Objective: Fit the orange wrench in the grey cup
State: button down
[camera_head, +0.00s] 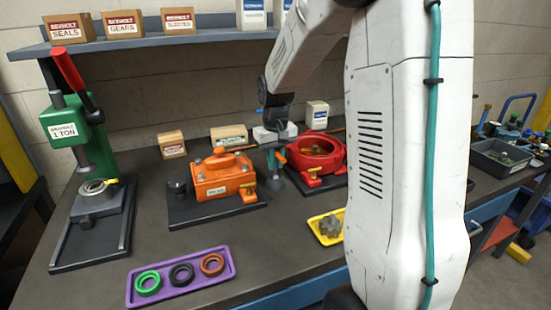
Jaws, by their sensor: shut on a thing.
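My gripper (278,157) points down over the middle of the bench, between the orange motor (222,180) and the red round housing (318,153). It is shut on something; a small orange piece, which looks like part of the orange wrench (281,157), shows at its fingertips. The rest of the wrench is too small or hidden to make out. A grey shape (277,182) just under the fingers may be the grey cup. I cannot tell whether the wrench touches it or is inside it.
A green press (80,135) stands at the left. A purple tray (181,277) with rings lies at the front, and a yellow tray (322,238) with a gear near the middle. Small boxes stand behind. My white arm hides much of the right side. Bare bench lies between the trays and motor.

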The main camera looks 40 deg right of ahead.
aim_at(276, 150)
jog(key=shift+f, duration=0.2)
jog(key=c, duration=1.3)
grip_release()
jog(key=shift+r, duration=3)
jog(key=shift+r, duration=3.9)
